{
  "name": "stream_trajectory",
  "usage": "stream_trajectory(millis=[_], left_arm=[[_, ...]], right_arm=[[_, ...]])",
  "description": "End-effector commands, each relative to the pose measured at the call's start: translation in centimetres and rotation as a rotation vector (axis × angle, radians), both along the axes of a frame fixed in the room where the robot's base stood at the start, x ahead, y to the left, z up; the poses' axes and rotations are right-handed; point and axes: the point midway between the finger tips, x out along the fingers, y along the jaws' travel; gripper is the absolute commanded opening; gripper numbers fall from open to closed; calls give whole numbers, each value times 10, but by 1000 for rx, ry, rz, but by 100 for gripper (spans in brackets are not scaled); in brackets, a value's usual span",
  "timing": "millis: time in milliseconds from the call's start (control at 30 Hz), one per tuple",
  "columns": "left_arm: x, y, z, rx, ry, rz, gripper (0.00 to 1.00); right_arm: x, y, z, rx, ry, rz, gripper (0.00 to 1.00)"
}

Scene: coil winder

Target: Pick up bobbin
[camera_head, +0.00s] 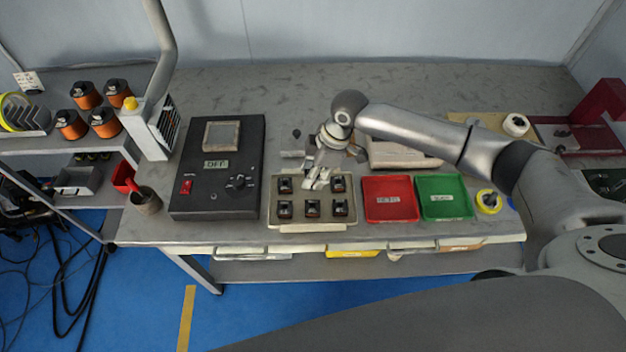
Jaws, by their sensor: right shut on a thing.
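Several small dark bobbins sit in a beige tray (273,222) in the middle of the table. One bobbin (284,209) is at the front left of the tray and another bobbin (338,184) at the back right. My right gripper (318,182) points down at the back row, between the two back bobbins. It is shut on a bobbin, which its fingers mostly hide. I cannot tell whether that bobbin is lifted. My left gripper is not in view.
A black control box (217,170) with a display reading OFF stands left of the tray. A red bin (390,200) and a green bin (443,197) lie to the right. Copper wire spools (70,124) sit on the left shelf. The table's back left is clear.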

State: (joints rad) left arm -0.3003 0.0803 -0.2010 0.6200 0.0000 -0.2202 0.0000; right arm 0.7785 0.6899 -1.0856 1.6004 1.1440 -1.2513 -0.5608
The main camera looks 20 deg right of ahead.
Motion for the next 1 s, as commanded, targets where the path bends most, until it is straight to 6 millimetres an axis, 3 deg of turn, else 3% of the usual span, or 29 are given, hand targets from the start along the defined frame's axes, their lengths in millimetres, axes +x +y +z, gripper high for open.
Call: stream_trajectory(millis=[300,600,800,1000], left_arm=[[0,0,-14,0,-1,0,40],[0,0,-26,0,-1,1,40],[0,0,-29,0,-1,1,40],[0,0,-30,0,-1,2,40]], right_arm=[[-49,-23,53,-7,2,1,10],[-101,-44,77,-6,3,-1,10],[-119,-52,88,-5,4,-1,10],[-125,-54,91,-3,4,-1,10]])
